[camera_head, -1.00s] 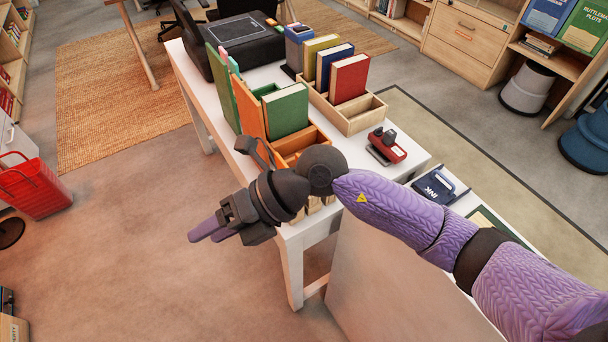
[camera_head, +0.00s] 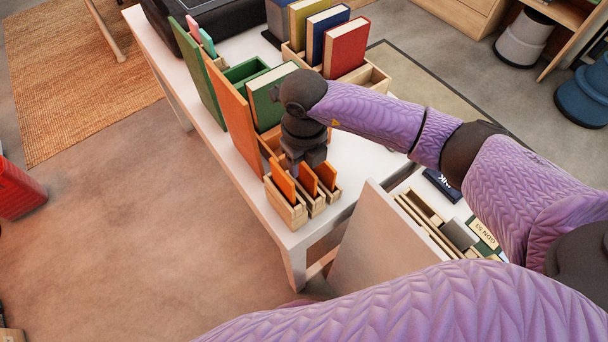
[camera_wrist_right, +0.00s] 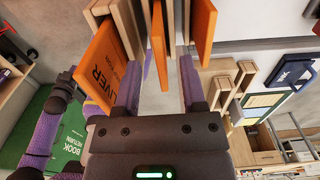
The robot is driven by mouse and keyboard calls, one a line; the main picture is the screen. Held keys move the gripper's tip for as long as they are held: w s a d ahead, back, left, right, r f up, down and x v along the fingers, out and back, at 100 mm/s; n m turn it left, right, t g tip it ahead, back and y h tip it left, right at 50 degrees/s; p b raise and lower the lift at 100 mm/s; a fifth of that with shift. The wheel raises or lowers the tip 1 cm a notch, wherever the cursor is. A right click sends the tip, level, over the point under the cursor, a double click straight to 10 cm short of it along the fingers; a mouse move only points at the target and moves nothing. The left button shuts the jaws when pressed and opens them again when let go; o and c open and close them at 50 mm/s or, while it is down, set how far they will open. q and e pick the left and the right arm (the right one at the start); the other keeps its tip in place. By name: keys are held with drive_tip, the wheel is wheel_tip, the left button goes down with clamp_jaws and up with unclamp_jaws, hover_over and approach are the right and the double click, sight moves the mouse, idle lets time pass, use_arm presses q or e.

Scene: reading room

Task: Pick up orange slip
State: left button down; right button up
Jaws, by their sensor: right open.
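Three orange slips stand upright in narrow wooden holders (camera_head: 288,213) at the table's near corner: a left slip (camera_head: 283,183), a middle slip (camera_head: 307,180) and a right slip (camera_head: 326,174). In the right wrist view, the left slip (camera_wrist_right: 104,66) shows its face with "LIVER" lettering, and the middle slip (camera_wrist_right: 158,42) is nearly edge-on. My right gripper (camera_head: 299,167) is right above the holders. In its wrist view the open fingers (camera_wrist_right: 163,78) lie either side of the middle slip's line, with nothing gripped. My left arm's dark end (camera_wrist_right: 64,88) shows in that view; its jaws are unclear.
A tall orange panel (camera_head: 232,120) and a green book (camera_head: 270,98) stand just behind the holders. A red book (camera_head: 345,48) and others stand farther back. A wooden tray (camera_head: 425,215) lies right of the holders. Open floor (camera_head: 130,230) lies left of the table (camera_head: 275,232).

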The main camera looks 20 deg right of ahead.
sight(305, 179)
wheel_tip(305, 179, down, 4)
drive_tip(key=shift+d+b, duration=0.1)
drive_tip(key=shift+b, duration=0.4)
drive_tip(key=shift+r, duration=0.1)
clamp_jaws()
